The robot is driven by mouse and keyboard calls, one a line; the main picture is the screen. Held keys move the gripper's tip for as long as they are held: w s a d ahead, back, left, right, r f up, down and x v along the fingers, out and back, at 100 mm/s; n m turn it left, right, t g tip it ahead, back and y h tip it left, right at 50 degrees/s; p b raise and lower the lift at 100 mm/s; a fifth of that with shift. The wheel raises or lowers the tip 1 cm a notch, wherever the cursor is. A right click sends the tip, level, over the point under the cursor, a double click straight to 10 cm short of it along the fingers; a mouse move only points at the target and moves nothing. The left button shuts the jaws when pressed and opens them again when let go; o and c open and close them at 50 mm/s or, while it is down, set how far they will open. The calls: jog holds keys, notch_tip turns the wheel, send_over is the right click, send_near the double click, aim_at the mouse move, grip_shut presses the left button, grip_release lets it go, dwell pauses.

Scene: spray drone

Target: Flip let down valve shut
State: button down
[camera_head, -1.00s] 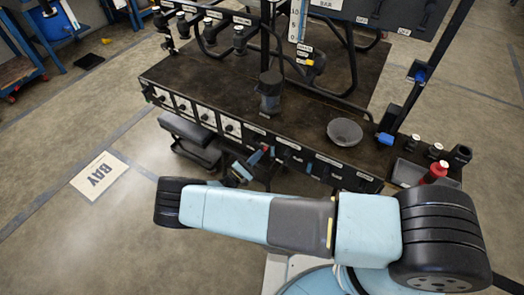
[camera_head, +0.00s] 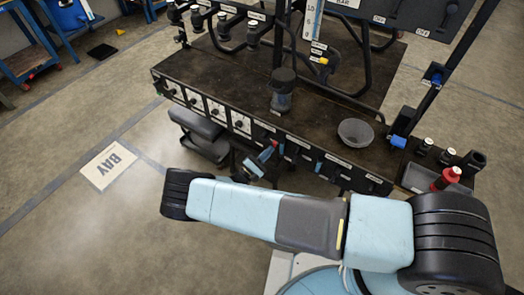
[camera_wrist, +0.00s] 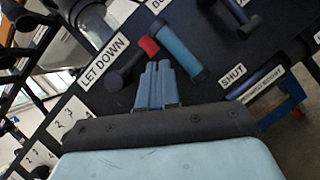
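In the head view my gripper (camera_head: 254,167) is at the bench's front face, partly hidden by my arm, near the blue handle (camera_head: 267,153).

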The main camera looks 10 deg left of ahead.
jog(key=shift+w+d, duration=0.1)
jog(key=shift+d, duration=0.05)
jog(key=w+f+v, duration=0.1)
jog(key=f+v, duration=0.1)
jog(key=v, duration=1.1)
jog(key=shift+w+a+f, duration=0.25)
jog(key=shift+a, duration=0.05)
